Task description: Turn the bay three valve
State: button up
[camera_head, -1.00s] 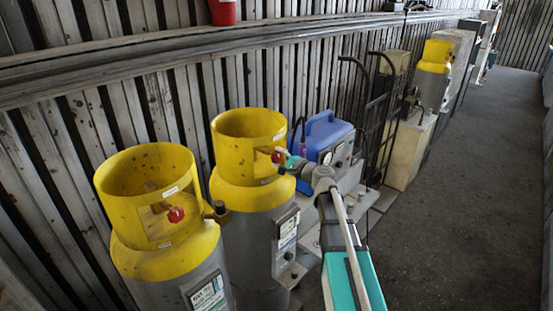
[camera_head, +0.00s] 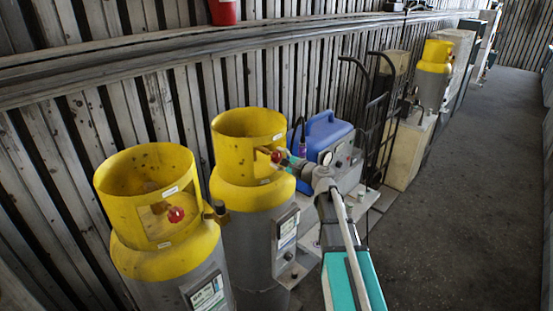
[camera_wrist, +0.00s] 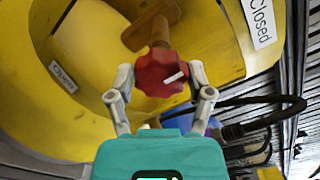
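A red valve knob (camera_wrist: 163,74) with a white mark sits on a brown stem inside the yellow collar (camera_wrist: 230,45) of a gas cylinder, in the wrist view. My gripper (camera_wrist: 162,76) has one finger on each side of the knob, and both tips appear to touch its rim. In the head view, the knob (camera_head: 276,156) shows at the opening of the second cylinder's yellow collar (camera_head: 240,122), with my gripper (camera_head: 284,158) at it from the right. A "Closed" label (camera_wrist: 262,20) is at the upper right in the wrist view. No bay number is readable.
A nearer yellow-collared cylinder (camera_head: 146,200) with its own red knob (camera_head: 176,214) stands at left. A blue case (camera_head: 325,132) and a black hand truck (camera_head: 378,115) stand behind my arm. Dark cables (camera_wrist: 250,115) hang right of the gripper. The right floor is clear.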

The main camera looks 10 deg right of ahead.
jog(key=o, duration=0.4)
jog(key=shift+s, duration=0.15)
jog(key=shift+d, duration=0.1)
jog(key=v, duration=1.1)
jog(key=shift+s+d, duration=0.25)
jog(key=shift+s, duration=0.05)
jog(key=shift+a+f, duration=0.1)
